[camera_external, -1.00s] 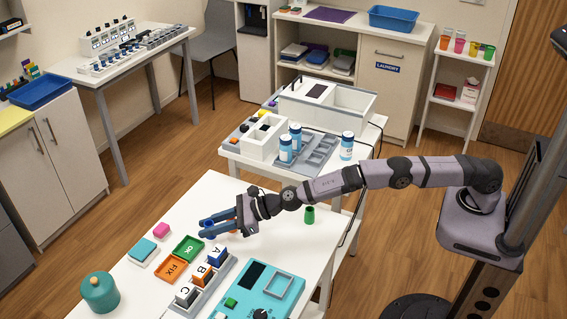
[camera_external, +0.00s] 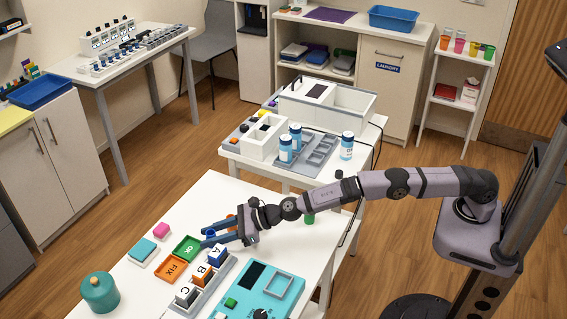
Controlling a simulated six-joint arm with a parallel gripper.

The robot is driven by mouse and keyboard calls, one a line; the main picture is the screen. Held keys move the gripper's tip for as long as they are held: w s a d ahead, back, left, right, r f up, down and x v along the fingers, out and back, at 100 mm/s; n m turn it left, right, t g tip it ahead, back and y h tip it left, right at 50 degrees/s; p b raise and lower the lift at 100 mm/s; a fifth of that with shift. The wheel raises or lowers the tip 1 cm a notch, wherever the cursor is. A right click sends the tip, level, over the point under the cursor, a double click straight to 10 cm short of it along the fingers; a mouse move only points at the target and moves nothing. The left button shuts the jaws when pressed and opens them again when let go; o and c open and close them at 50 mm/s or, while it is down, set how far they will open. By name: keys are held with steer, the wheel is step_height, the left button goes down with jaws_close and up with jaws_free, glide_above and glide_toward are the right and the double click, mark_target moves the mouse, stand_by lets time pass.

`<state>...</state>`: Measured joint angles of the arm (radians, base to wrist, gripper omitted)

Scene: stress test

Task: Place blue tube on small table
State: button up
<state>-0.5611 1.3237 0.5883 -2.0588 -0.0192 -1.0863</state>
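My gripper (camera_external: 205,236) hangs over the left part of the near white worktable (camera_external: 222,191), with its two blue-grey fingers apart and pointing left. A small blue piece that looks like the blue tube (camera_external: 210,233) shows between the fingertips. I cannot tell whether the fingers touch it. A bit of an orange piece (camera_external: 233,217) shows behind the fingers. A green tube (camera_external: 309,217) stands near the table's right edge, partly hidden by my arm. A second white table (camera_external: 232,151), with bottles on it, stands behind. I cannot tell which table is the small one.
Close to my gripper are a green OK tray (camera_external: 187,248), an orange FIX tray (camera_external: 171,268) and lettered blocks (camera_external: 202,275) in a grey rack. A turquoise device (camera_external: 262,290) lies in front. A small white stand (camera_external: 464,56) with coloured cups is at the back right.

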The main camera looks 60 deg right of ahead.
steer(key=shift+r, duration=0.1)
steer(key=shift+r, duration=0.15)
steer(key=shift+b, duration=0.55)
steer(key=shift+s+d+b, duration=0.1)
steer(key=shift+s+b, duration=0.05)
steer(key=shift+b, duration=0.3)
steer(key=shift+s+b, duration=0.1)
steer(key=shift+b, duration=0.45)
steer(key=b+v, duration=0.2)
steer(key=b, duration=0.3)
steer(key=shift+s+d+b, duration=0.15)
steer(key=shift+d+b, duration=0.05)
steer(key=shift+b, duration=0.1)
steer(key=shift+b+v, duration=0.75)
steer(key=shift+b, duration=0.2)
steer(key=shift+o, duration=0.4)
steer(key=shift+b+v, duration=2.3)
steer(key=shift+v, duration=1.45)
